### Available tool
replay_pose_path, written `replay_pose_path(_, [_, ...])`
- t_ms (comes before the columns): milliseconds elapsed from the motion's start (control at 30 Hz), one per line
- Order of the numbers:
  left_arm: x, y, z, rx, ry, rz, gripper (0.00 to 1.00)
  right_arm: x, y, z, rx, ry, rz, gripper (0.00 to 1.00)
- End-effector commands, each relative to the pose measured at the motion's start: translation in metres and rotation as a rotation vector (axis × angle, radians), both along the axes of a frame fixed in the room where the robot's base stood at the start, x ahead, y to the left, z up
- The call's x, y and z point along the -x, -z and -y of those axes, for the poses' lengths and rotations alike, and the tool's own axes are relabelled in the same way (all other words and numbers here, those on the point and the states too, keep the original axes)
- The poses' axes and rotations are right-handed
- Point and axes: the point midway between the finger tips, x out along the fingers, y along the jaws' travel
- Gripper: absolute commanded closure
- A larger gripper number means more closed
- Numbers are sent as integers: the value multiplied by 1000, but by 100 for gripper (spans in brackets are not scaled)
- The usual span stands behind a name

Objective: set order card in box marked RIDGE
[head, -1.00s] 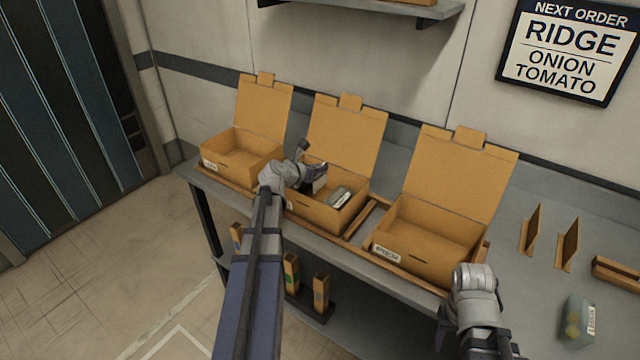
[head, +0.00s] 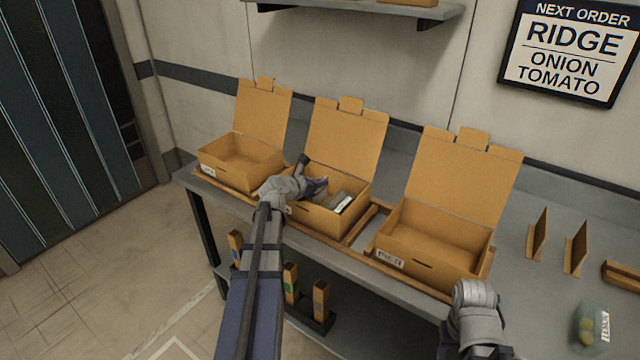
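Three open cardboard boxes stand in a row on the grey bench: a left box (head: 238,172), a middle box (head: 322,218) and a right box (head: 430,262). Their front labels are too small to read surely, and the middle one is mostly hidden by my arm. My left gripper (head: 312,174) reaches low into the left part of the middle box; I cannot tell whether it is open or shut. No order card shows clearly. A grey-green pack with a white label (head: 341,203) lies in the middle box. My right gripper (head: 475,295) is before the right box, its fingers hidden.
A wall sign (head: 570,50) reads NEXT ORDER, RIDGE, ONION, TOMATO. Raised lids stand behind each box. Wooden rails border the boxes.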

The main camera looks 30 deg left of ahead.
Motion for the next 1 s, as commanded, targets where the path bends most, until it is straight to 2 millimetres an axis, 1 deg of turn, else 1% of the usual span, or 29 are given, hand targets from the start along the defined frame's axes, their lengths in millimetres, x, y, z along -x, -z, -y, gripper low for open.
replay_pose_path(133, [0,6,0,0,0,-1,100,0,6,0,0,0,0,50])
replay_pose_path(233, [0,5,0,0,0,-1,100,0,5,0,0,0,0,50])
replay_pose_path(300, [0,5,0,0,0,-1,90,0,5,0,0,0,0,50])
replay_pose_path(500, [0,5,0,0,0,0,67,0,5,0,0,0,0,50])
replay_pose_path(533, [0,5,0,0,0,0,65,0,5,0,0,0,0,50])
replay_pose_path(767, [0,4,0,0,0,0,65,0,4,0,0,0,0,50])
replay_pose_path(867, [0,-1,0,0,0,0,65,0,-2,0,0,0,0,50])
replay_pose_path(967, [0,-13,0,0,0,0,65,0,-13,0,0,0,0,50])
replay_pose_path(1000, [9,-16,0,0,-1,0,65,0,-16,0,0,0,0,50])
